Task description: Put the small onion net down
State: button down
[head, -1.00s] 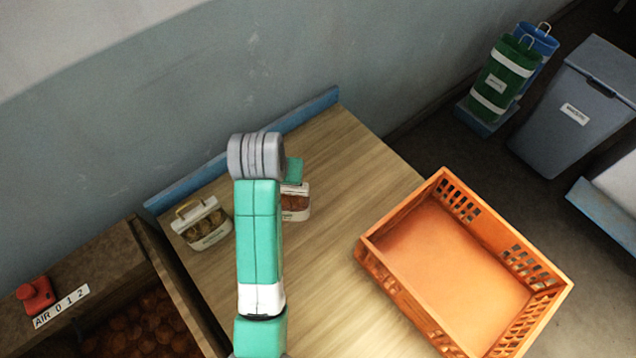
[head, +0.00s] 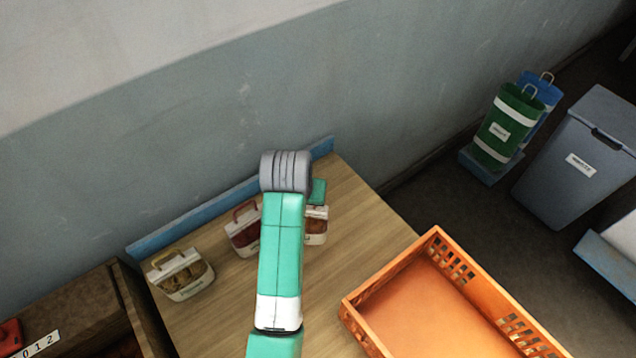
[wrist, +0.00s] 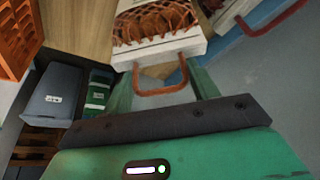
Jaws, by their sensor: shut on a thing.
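The small onion net (head: 316,226) has a white band and brown-orange mesh, and is partly hidden behind my arm in the head view. In the wrist view the net (wrist: 152,25) shows its orange-brown mesh and white band, with its reddish handle (wrist: 163,90) between my fingers. My gripper (wrist: 163,78) is shut on this handle. In the head view only a teal part of my gripper shows beside the arm; the fingers are hidden. The net is at the back part of the wooden table (head: 372,215); I cannot tell whether its base touches the wood.
A sack with a dark red handle (head: 243,232) stands just left of my arm, partly covered. A sack with a tan handle (head: 181,276) stands further left. An orange crate (head: 395,272) is on the right. A blue strip (head: 180,229) edges the table's back.

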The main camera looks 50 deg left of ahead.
jog(key=w+a+f+b, duration=0.2)
jog(key=w+a+f, duration=0.1)
jog(key=w, duration=0.7)
jog(key=shift+w+f+b, duration=0.25)
jog(key=shift+f+b, duration=0.15)
jog(key=shift+f, duration=0.3)
jog(key=shift+a, duration=0.1)
jog(key=shift+c, duration=2.1)
grip_release()
jog(key=shift+f, duration=0.15)
jog(key=p+v, duration=0.2)
jog(key=v, duration=1)
jog(key=shift+p, duration=0.35)
